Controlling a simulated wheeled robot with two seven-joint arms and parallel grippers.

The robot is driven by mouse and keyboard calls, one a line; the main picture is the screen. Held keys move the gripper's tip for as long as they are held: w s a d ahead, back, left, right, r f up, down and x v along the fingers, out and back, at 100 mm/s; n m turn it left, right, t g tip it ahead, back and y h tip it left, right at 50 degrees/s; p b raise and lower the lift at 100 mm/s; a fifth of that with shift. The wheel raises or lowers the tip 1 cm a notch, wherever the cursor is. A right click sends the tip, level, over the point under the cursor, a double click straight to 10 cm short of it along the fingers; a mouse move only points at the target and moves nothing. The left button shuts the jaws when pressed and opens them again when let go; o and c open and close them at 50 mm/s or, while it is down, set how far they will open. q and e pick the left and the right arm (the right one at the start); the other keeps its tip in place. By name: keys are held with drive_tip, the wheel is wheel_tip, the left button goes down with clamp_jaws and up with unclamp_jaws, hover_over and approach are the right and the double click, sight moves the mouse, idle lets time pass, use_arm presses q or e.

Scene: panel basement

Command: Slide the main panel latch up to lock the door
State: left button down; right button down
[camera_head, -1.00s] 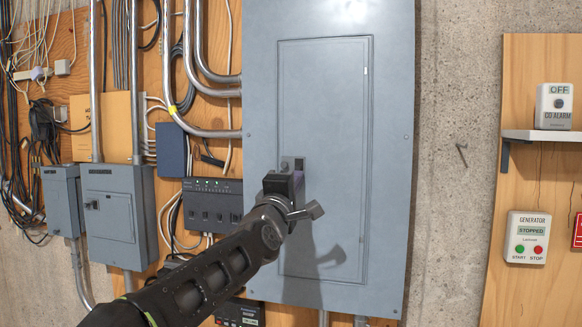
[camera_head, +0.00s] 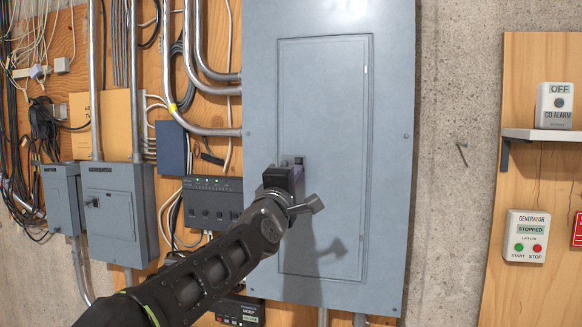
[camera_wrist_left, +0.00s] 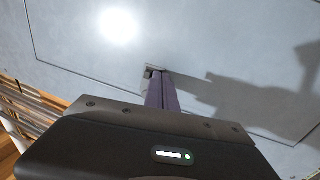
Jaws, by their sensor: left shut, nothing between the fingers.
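The main panel (camera_head: 340,120) is a tall grey cabinet with a closed inset door (camera_head: 325,90). Its latch (camera_head: 291,160) is a small grey piece with a dark part at the door's left edge; my gripper partly hides it. In the left wrist view the latch (camera_wrist_left: 149,74) shows at the fingertips. My left gripper (camera_head: 298,172) is shut and empty, its purple fingers pressed together at the latch's lower side. In the left wrist view the fingertips (camera_wrist_left: 161,74) are at or very close to the latch; I cannot tell whether they touch. My right gripper is out of view.
Smaller grey boxes (camera_head: 115,215), conduits and a black breaker unit (camera_head: 212,204) are left of the panel. A CO alarm (camera_head: 553,105) and a generator control (camera_head: 526,237) are at the right. Bare concrete (camera_head: 455,120) lies between.

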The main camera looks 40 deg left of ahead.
use_arm(q)
drive_tip(key=shift+f, duration=0.15)
drive_tip(key=shift+s, duration=0.1)
idle(0.3)
drive_tip(key=r+b+v, duration=0.1)
drive_tip(key=b+v, duration=0.2)
drive_tip(key=v, duration=0.3)
drive_tip(key=shift+s+d+r, duration=0.2)
drive_tip(key=shift+s+d, duration=0.05)
drive_tip(key=shift+s, duration=0.25)
idle(0.4)
